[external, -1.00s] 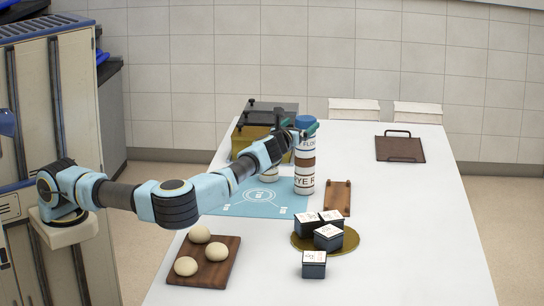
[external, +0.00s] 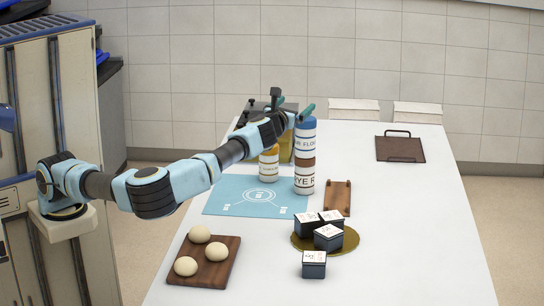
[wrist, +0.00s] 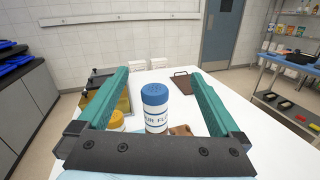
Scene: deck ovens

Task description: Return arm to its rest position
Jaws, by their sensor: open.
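My gripper (external: 294,101) is raised at the far part of the white table, its teal fingers spread and empty. In the wrist view my gripper (wrist: 158,74) has its two fingers wide apart, with nothing held between them. A blue-lidded flour canister (external: 306,140) stands upright on a brown-lidded rye canister (external: 304,184), just below and beside my gripper in the external view. The flour canister (wrist: 155,108) shows beyond the gap between the fingers in the wrist view. My arm reaches in from the left, bent, above the table's left side.
A yellow-lidded jar (external: 269,168) stands near a blue mat (external: 240,202). A wooden board (external: 213,277) holds dough balls. Dark boxes stand on and by a gold round plate (external: 350,243). A dark tray (external: 400,150) lies at the back right. The table's right side is mostly clear.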

